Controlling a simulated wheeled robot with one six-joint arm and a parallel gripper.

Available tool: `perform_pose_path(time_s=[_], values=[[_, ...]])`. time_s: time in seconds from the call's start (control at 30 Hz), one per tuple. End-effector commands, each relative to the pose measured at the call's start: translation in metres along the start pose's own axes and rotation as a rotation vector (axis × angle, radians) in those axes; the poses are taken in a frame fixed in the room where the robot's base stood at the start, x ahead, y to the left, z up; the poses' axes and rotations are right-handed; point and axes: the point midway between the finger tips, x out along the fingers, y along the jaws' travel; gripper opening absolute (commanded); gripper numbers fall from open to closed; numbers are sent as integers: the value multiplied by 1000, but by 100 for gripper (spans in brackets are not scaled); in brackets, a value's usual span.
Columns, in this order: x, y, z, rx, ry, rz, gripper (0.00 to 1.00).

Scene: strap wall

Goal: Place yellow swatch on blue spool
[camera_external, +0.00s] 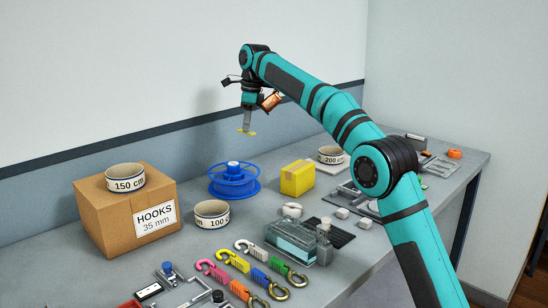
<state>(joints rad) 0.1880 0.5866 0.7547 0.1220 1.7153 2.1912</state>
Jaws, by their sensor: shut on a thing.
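The yellow swatch (252,134) is a small flat yellow piece at the tips of my gripper (246,129). My gripper points down and is shut on it, holding it in the air. The blue spool (234,187) stands on the table, below and a little left of the swatch in the picture. It has round spoked flanges and a white hub top. The swatch is clear of the spool, with a gap between them. How far the two are apart in depth I cannot tell.
A yellow box (297,178) stands right of the spool. A cardboard box (122,213) carries a "150 cm" roll (126,184). A "100" roll (211,221) sits in front of the spool. Several coloured hooks (234,262) and a clear container (290,243) lie nearer.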

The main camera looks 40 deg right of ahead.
Motion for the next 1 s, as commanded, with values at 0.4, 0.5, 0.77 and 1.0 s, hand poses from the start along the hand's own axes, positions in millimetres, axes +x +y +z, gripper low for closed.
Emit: perform_pose_path(time_s=[0.4, 0.5, 0.77, 1.0], values=[[22, 25, 41, 2, -1, 3, 0], [38, 25, 38, 2, -1, 3, 0], [62, 24, 35, 2, -2, 2, 0], [92, 25, 30, 1, -2, 2, 0]])
